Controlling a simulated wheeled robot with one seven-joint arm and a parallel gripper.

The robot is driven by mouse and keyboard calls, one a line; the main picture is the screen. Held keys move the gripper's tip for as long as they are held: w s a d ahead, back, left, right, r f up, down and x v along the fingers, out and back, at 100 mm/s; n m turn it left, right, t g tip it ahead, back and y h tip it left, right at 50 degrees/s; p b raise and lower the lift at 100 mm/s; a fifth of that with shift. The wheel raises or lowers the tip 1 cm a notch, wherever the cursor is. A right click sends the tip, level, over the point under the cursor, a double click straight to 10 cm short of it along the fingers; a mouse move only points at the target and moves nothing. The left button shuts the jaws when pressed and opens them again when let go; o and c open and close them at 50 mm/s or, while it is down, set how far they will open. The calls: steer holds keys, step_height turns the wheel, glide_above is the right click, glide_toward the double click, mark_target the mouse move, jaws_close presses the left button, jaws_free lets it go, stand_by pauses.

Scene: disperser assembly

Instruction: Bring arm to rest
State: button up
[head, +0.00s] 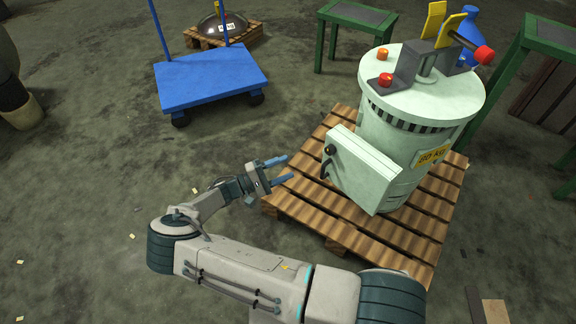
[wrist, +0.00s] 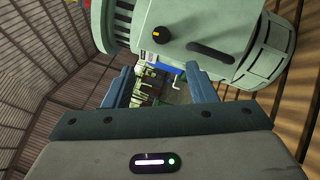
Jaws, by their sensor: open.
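My gripper (head: 280,171) is open and empty, its two blue fingers spread apart. In the head view it is left of the pale green disperser machine (head: 417,124), over the left edge of the wooden pallet (head: 337,218). A box-like cabinet (head: 361,168) with a dark knob is on the machine's near side. In the wrist view the open fingers (wrist: 163,88) point past the machine (wrist: 200,30), with a gap between them and its body. A yellow-marked knob and a dark handle show there.
A blue cart (head: 210,78) stands at upper left. Behind it a dark dome (head: 222,24) sits on a small pallet. Green tables (head: 350,18) stand at the back and right (head: 548,36). The floor left of my arm is mostly clear, with small scraps.

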stand_by(0.4)
steer(key=s+d+r+m+g+y+p, duration=0.3)
steer(key=d+r+g+y+p, duration=0.2)
steer(key=r, duration=0.6)
steer(key=s+d+r+m+g+y+p, duration=0.3)
steer(key=s+d+r+g+y+p, duration=0.15)
steer(key=r, duration=0.55)
steer(key=s+d+r+t+y+p, duration=0.1)
steer(key=s+r+t+y+p, duration=0.1)
steer(key=r, duration=0.8)
steer(key=s+d+r+m+t+y+p, duration=0.1)
steer(key=s+r+t+y+p, duration=0.1)
steer(key=s+r+y+p, duration=0.2)
steer(key=s+d+r+m+t+y+p, duration=0.1)
steer(key=s+r+p, duration=0.6)
steer(key=r, duration=1)
steer(key=s+d+t+y, duration=0.1)
steer(key=s+y, duration=0.1)
steer(key=s, duration=0.1)
steer(key=shift+r, duration=0.35)
steer(key=shift+w, duration=0.1)
